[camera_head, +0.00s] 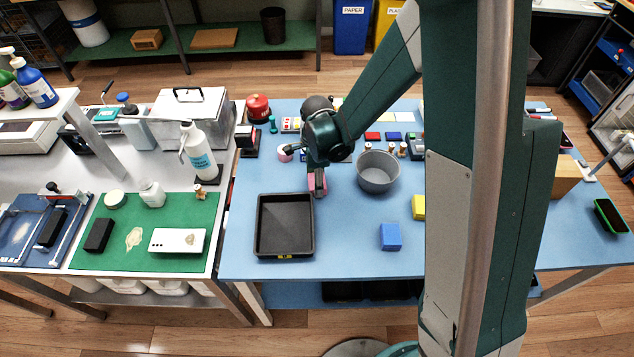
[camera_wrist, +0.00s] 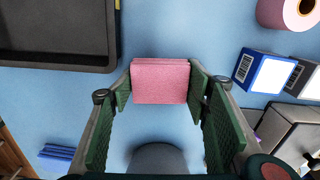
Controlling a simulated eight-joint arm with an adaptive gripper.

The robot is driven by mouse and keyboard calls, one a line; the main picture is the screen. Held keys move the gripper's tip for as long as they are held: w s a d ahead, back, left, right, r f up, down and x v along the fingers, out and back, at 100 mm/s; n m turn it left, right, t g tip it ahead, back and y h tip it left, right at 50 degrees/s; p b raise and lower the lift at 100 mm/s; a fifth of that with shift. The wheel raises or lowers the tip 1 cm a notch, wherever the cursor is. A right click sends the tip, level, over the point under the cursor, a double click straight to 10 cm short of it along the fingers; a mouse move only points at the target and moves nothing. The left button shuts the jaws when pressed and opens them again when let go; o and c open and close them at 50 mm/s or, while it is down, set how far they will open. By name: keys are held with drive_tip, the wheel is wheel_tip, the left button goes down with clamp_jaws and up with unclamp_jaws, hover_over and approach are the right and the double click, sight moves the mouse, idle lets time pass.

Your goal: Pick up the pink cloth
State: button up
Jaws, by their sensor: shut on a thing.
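The pink cloth (camera_wrist: 160,82) is a folded pink block between the two green-padded fingers of my gripper (camera_wrist: 160,98) in the wrist view. The fingers touch its left and right sides. In the head view my gripper (camera_head: 318,185) points down at the blue table, and the pink cloth (camera_head: 311,183) shows partly beside the fingers. The rest of the cloth is hidden there by the gripper. I cannot tell whether the cloth still touches the table.
A black tray (camera_head: 262,247) lies in front to the left of my gripper. A grey bowl (camera_head: 378,172) stands close on the right. A blue block (camera_head: 390,236) and a yellow block (camera_head: 418,207) lie nearer the front. Free table shows between tray and blue block.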

drive_tip(key=shift+r, duration=0.1)
drive_tip(key=shift+r+p, duration=0.7)
drive_tip(key=shift+r, duration=4.2)
